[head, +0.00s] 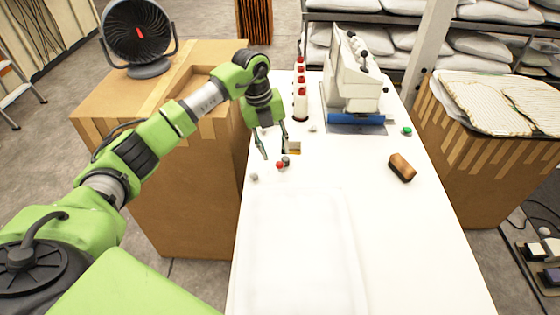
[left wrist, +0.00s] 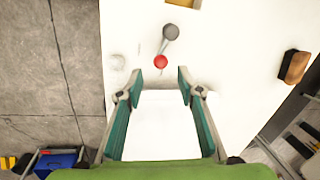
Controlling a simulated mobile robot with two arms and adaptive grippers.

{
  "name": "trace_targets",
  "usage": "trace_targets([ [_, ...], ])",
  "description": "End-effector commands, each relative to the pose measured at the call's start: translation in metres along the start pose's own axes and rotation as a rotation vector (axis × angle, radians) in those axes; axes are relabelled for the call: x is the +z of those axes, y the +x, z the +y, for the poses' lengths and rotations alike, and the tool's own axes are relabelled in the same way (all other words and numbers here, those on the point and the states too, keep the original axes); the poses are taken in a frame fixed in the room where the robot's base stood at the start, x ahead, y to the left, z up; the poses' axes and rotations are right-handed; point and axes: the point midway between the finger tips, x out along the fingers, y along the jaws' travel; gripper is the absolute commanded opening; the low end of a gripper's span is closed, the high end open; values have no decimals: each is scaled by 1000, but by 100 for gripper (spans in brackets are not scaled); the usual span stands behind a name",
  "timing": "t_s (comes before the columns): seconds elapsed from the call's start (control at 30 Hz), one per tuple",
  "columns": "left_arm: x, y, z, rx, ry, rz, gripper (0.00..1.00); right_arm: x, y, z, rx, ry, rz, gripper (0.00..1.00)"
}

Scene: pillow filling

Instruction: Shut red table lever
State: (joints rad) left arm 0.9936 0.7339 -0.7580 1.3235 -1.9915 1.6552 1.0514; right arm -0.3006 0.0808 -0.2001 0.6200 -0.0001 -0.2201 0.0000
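The red table lever is a short lever with a red ball knob (head: 279,165), on the white table near its left edge. In the left wrist view the red knob (left wrist: 160,62) sits just beyond the fingertips, roughly centred between them, with a grey round end (left wrist: 171,32) behind it. My left gripper (head: 275,149) is open and empty, pointing down above the table close to the lever. Its two green fingers (left wrist: 160,78) stand apart on either side of the knob's line. I see no contact with the knob. My right gripper is not in view.
A small pale knob (head: 254,177) is at the table's left edge. A brown brush (head: 402,167) lies right. The table front is clear.

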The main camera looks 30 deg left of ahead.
Motion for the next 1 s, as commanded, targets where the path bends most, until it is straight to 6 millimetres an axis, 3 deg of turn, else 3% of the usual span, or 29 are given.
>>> trace_targets([
  [0.2,-1,42,0,2,-1,4,34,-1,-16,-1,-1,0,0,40],
  [0.33,-1,60,-1,0,0,2,34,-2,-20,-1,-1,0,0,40],
  [0.5,0,72,-1,-1,1,1,34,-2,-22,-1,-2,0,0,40],
  [0.77,0,74,-1,-1,1,0,34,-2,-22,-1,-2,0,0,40],
  [0.8,0,74,-1,-1,1,0,31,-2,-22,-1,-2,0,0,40],
  [0.93,0,74,-1,-1,1,0,0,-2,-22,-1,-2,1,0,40],
  [1.0,0,74,-1,-2,1,0,0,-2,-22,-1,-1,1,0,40],
])
